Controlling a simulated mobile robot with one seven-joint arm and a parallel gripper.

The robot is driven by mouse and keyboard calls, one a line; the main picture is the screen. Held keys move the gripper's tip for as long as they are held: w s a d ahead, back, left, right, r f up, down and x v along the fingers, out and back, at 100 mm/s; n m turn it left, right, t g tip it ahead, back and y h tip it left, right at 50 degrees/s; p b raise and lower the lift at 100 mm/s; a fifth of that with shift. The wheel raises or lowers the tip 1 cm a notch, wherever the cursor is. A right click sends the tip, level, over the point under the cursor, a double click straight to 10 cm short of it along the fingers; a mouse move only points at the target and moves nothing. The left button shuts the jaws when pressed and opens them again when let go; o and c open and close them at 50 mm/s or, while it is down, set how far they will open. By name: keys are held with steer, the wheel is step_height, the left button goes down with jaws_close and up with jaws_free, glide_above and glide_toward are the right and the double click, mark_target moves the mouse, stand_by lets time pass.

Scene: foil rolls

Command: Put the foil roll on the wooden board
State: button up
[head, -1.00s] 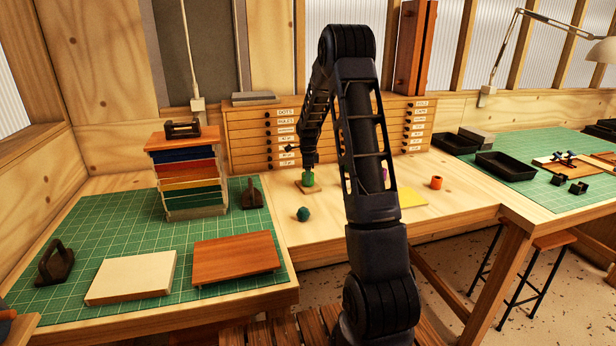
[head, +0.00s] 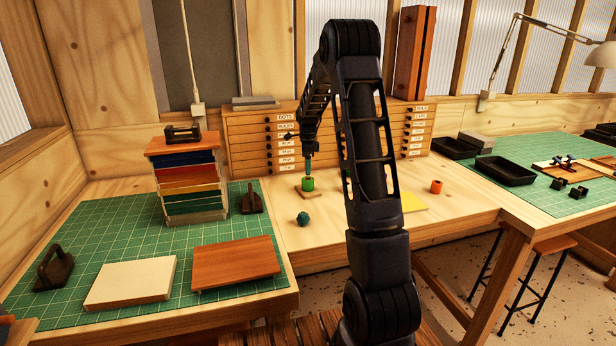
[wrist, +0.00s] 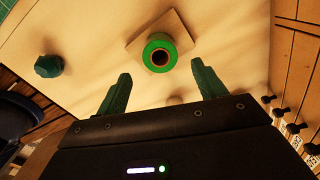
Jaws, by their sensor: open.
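The green foil roll (head: 307,184) stands upright on the small square wooden board (head: 315,194) on the middle bench. In the wrist view the roll (wrist: 160,62) shows its open end, with the board (wrist: 134,44) under and behind it. My gripper (head: 308,170) is just above the roll in the head view. In the wrist view my gripper (wrist: 161,76) is open, with its two green fingers wide apart and the roll between and beyond their tips. Nothing is held.
A teal faceted object (head: 303,218) lies in front of the board. An orange roll (head: 436,187) and a yellow sheet (head: 413,202) are to the right, partly behind my arm. Labelled drawers (head: 250,143) stand behind. The bench between is clear.

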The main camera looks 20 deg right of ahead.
mark_target(308, 179)
steer(key=s+a+r+n+t, duration=0.2)
steer(key=s+r+n, duration=0.8)
steer(key=s+r, duration=1)
steer(key=s+a+f+n+t, duration=0.1)
steer(key=s+n, duration=0.4)
steer(key=s, duration=0.7)
steer(key=s+a+f+n+t, duration=0.1)
steer(key=s+f+n, duration=0.2)
steer(key=s, duration=1)
steer(key=n, duration=0.3)
steer(key=shift+f+t, duration=0.2)
steer(key=shift+t, duration=0.1)
